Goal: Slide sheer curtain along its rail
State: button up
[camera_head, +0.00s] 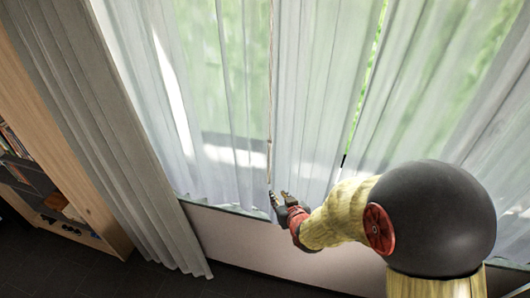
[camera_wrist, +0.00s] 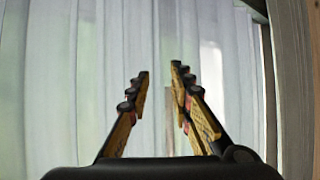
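The sheer curtain (camera_head: 315,85) hangs in white, see-through folds across the window in the head view, and its pale folds (camera_wrist: 90,65) fill most of the wrist view. A thin cord or wand (camera_head: 269,90) hangs down in front of it, its lower end close to my gripper. My gripper (camera_head: 280,194) is at the lower part of the curtain. Its fingertips (camera_wrist: 161,76) are apart, with only pale fabric seen between them. I cannot tell whether a finger touches the fabric or the cord. The rail is out of view.
A heavy grey curtain (camera_head: 120,150) hangs at the left, beside a wooden shelf (camera_head: 75,180) with books. A low pale wall (camera_head: 235,235) runs below the window. A narrow gap between sheer panels shows greenery. Dark floor (camera_head: 150,284) lies at the lower left.

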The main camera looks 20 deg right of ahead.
aim_at(270, 158)
jog(key=w+r+t, duration=0.1)
jog(key=r+t, duration=0.1)
jog(key=r, duration=0.2)
jog(key=w+a+r+t, duration=0.1)
jog(key=r+t, duration=0.1)
jog(key=r, duration=0.2)
jog(key=w+r+t+y, duration=0.1)
jog(key=w+r, duration=0.1)
jog(key=r, duration=0.2)
jog(key=shift+a+r+t, duration=0.2)
jog(key=shift+t, duration=0.2)
jog(key=shift+w+r, duration=0.25)
jog(key=w+p, duration=0.1)
jog(key=w, duration=0.6)
jog(key=shift+w+a, duration=0.2)
jog(key=shift+a, duration=0.05)
jog(key=c, duration=0.3)
grip_shut()
